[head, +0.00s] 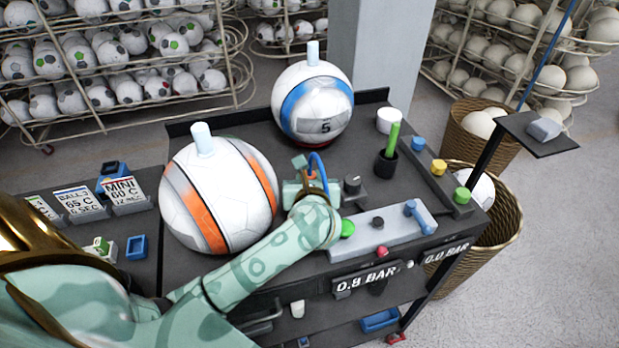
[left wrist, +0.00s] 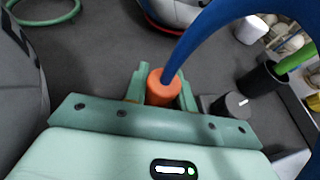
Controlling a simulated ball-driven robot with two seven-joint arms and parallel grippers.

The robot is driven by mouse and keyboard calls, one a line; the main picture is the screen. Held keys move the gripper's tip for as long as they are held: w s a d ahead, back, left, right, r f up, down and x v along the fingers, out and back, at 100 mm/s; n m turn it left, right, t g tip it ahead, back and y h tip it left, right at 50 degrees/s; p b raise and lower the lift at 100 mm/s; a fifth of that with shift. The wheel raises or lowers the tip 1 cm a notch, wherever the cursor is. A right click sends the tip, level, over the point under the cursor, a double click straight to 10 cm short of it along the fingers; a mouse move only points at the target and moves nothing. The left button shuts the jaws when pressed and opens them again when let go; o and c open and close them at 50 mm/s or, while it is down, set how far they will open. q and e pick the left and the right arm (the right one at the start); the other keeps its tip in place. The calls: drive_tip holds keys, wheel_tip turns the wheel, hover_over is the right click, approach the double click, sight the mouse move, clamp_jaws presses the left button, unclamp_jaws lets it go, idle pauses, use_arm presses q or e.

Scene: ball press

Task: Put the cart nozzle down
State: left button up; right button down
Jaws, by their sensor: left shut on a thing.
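My left gripper (head: 300,172) is over the black cart top, between the orange-striped ball and the front control panel. It is shut on the cart nozzle, which shows as an orange cylinder (left wrist: 163,90) between the two fingers in the left wrist view. A thick blue hose (left wrist: 207,38) runs up from the nozzle; a short arc of the hose (head: 321,168) also shows in the head view. The nozzle's lower end is hidden by the gripper, so I cannot tell whether it touches the cart top. My right gripper is not in view.
An orange-striped ball (head: 213,207) stands close left of the gripper, and a blue-striped ball (head: 311,97) stands behind. To the right are a black knob (head: 352,184), a black cup (head: 386,164) with a green stick, and a grey panel (head: 382,237).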

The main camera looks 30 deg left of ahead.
use_arm(q)
drive_tip(key=shift+f, duration=0.2)
drive_tip(key=o, duration=1)
drive_tip(key=shift+o, duration=0.2)
drive_tip(key=shift+r, duration=0.2)
drive_tip(key=shift+s+d+r, duration=0.1)
drive_tip(key=shift+s+d, duration=0.1)
drive_tip(key=v, duration=1.1)
drive_tip(key=shift+s+r+p, duration=0.15)
drive_tip(key=shift+p, duration=0.3)
drive_tip(key=shift+d, duration=0.1)
